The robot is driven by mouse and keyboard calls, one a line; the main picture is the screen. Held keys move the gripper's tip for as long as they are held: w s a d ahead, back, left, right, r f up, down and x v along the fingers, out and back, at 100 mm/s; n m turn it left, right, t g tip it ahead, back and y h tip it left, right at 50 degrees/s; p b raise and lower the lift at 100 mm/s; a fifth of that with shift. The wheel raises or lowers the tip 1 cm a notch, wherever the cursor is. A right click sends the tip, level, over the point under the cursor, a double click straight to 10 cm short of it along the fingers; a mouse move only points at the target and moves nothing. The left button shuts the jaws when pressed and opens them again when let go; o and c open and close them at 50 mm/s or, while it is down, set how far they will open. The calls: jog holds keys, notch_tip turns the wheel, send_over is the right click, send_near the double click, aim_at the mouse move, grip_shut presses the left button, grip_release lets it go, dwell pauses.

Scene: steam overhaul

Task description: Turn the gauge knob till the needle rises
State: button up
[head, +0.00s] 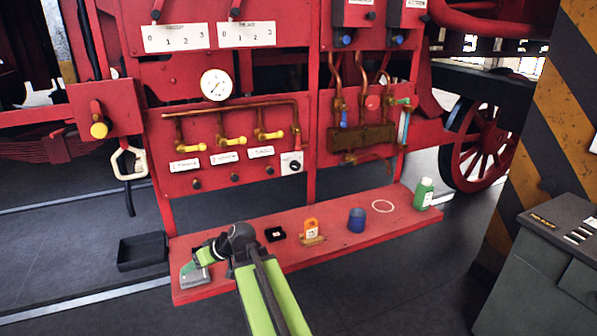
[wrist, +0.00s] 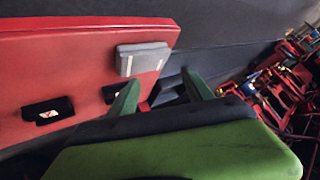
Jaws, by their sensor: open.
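The round white gauge (head: 216,84) sits on the red panel, with a thin needle too small to read surely. A white plate with a small dark knob (head: 292,162), seemingly the gauge knob, is at the panel's lower right, below the copper pipe. My gripper (head: 203,257) is low over the left end of the red bench, far below and left of the knob. In the wrist view my gripper (wrist: 162,88) shows two green fingers spread apart with nothing between them. The knob and gauge are not recognisable in the wrist view.
The red bench (head: 340,245) holds a grey box (head: 195,276), a small black tray (head: 275,234), an orange padlock-like item (head: 310,227), a blue cup (head: 357,220) and a green bottle (head: 424,194). Yellow-handled valves (head: 231,142) line the panel. A black bin (head: 142,251) stands left.

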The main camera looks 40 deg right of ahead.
jog(key=w+d+r+m+t+h, duration=0.1)
jog(key=d+r+t, duration=0.3)
jog(key=d, duration=0.8)
jog(key=m+t+h+b, duration=0.2)
jog(key=m+t+h, duration=0.3)
jog(key=h, duration=0.6)
send_near(296, 167)
jog(key=shift+m+g, duration=0.4)
jog(key=shift+m, duration=0.1)
jog(key=x, duration=0.9)
jog(key=shift+w+d+r, duration=0.1)
jog(key=shift+w+r, duration=0.05)
jog(key=shift+r, duration=0.25)
